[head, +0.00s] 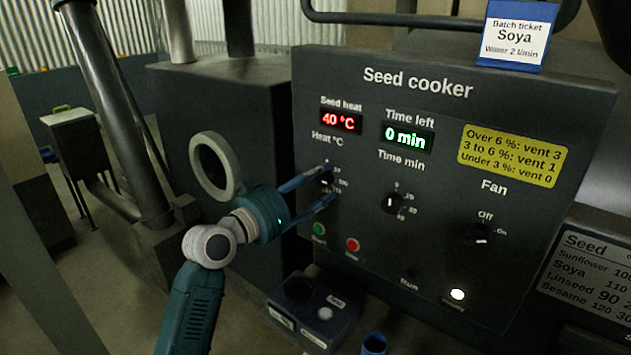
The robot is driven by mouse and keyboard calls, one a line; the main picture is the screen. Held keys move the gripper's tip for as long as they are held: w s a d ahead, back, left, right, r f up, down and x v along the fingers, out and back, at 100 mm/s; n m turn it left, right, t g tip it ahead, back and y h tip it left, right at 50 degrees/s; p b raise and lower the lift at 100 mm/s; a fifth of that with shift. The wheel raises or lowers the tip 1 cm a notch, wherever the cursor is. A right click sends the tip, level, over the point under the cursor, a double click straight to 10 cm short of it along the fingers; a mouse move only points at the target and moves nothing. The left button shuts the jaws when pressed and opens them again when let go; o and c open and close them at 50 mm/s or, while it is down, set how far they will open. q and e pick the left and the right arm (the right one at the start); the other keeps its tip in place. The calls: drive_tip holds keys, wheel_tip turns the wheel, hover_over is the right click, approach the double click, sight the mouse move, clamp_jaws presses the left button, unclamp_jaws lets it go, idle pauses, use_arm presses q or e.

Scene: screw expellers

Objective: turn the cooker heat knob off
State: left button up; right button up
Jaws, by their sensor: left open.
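The heat knob (327,179) is a small dark dial under the "Heat °C" label on the dark seed cooker panel (440,265). The red seed heat display (341,121) above it reads 40 °C. My left gripper (328,182) is open, with one blue finger above the knob and one below it. I cannot tell whether the fingers touch it. The fingers and the small size hide where the knob points. My right gripper is not in view.
The time knob (392,202) and fan knob (478,234) are to the right. A green button (319,228) and a red button (352,244) sit just below the gripper. The "Ready" lamp (457,294) is lit white. A grey box (312,312) stands below the panel.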

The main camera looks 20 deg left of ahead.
use_arm(q)
drive_tip(key=c, duration=1.2)
drive_tip(key=shift+o, duration=0.2)
drive_tip(key=shift+f, duration=0.1)
